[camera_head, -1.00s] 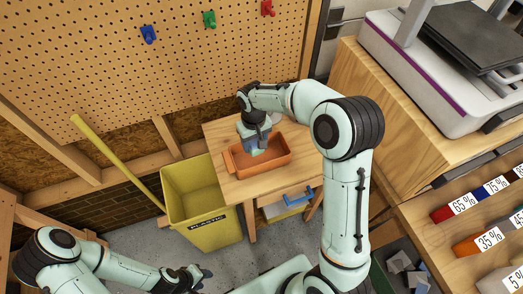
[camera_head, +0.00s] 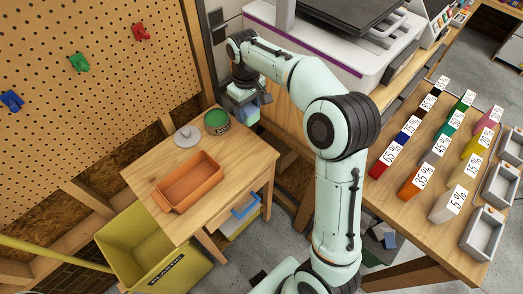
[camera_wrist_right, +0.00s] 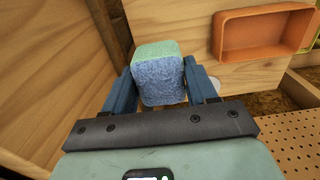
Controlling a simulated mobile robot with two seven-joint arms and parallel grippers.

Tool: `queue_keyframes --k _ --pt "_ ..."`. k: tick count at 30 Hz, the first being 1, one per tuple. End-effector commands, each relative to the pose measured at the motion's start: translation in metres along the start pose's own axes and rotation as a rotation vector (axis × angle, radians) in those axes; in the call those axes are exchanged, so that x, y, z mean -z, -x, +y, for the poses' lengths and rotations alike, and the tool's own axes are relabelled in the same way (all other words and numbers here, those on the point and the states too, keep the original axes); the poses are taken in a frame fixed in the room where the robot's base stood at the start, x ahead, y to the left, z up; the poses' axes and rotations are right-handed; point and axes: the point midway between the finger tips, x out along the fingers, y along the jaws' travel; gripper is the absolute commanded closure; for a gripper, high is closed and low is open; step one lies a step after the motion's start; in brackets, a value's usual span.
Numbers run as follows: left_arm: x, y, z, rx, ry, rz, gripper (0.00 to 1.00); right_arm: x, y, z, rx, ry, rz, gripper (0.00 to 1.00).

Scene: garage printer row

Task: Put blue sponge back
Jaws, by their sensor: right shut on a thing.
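The blue sponge (camera_wrist_right: 160,82), with a pale green layer along one side, is between the two fingers of my right gripper (camera_wrist_right: 158,70) in the right wrist view. The fingers are shut on it. In the head view my right gripper (camera_head: 243,92) is past the back right corner of the small wooden table, and a bit of the sponge (camera_head: 252,112) shows under it. The orange tray (camera_head: 206,187) on the table looks empty and is apart from the gripper; it also shows in the right wrist view (camera_wrist_right: 222,38). My left gripper is not in view.
A green tin (camera_head: 217,121) and a round grey lid (camera_head: 187,135) stand behind the tray. A yellow plastic bin (camera_head: 130,245) is at the table's left. The printer bench (camera_head: 425,225), with several labelled colour blocks, is at the right. A pegboard (camera_head: 70,110) with hooks is at the left.

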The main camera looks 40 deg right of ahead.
Motion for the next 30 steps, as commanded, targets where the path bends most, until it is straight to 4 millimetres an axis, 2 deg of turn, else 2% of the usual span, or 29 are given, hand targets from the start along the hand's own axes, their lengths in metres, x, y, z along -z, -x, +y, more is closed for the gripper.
queue_keyframes --k 2,5,12,18,21,26,30 --pt "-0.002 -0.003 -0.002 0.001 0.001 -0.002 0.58 -0.002 -0.005 0.002 0.002 0.002 -0.003 0.72" --pt "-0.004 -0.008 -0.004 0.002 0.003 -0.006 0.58 -0.003 -0.025 0.002 0.002 0.004 -0.007 0.72" --pt "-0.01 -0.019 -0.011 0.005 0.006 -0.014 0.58 -0.004 -0.091 0.002 0.003 0.003 -0.009 0.72" --pt "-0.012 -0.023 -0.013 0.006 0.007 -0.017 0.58 -0.003 -0.137 0.002 0.002 0.003 -0.006 0.72" --pt "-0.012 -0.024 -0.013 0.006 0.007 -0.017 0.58 -0.003 -0.149 0.002 0.001 0.003 -0.004 0.72" --pt "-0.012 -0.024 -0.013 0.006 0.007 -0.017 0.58 -0.002 -0.158 0.002 0.001 0.002 -0.003 0.72" --pt "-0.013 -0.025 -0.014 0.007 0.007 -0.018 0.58 -0.003 -0.176 0.002 0.001 0.002 -0.005 0.72"
